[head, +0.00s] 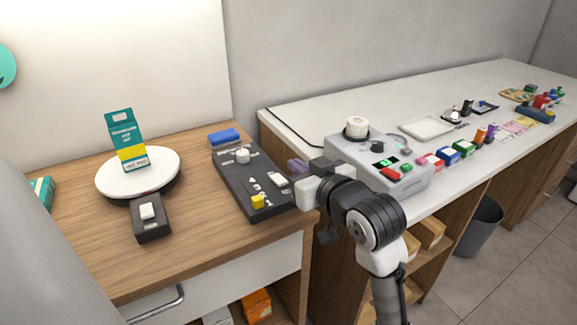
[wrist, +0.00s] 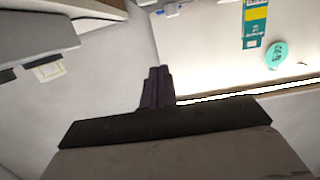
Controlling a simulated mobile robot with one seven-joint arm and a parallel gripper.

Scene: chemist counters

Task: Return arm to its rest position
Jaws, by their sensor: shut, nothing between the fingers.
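My gripper (head: 297,166) is in the middle of the head view, at the end of my bent arm. It is above the gap between the wooden counter (head: 75,235) and the white counter (head: 455,88). Its dark purple fingers are together and empty, pointing left. The wrist view also shows my gripper (wrist: 157,72) with its fingers together. No object touches the fingertips in either view.
Left of my gripper are a black control panel (head: 238,190) and a teal box (head: 126,140) on a white round turntable (head: 110,185). A grey device (head: 410,180) stands close behind my arm. A grey bin (head: 478,230) stands on the floor at right.

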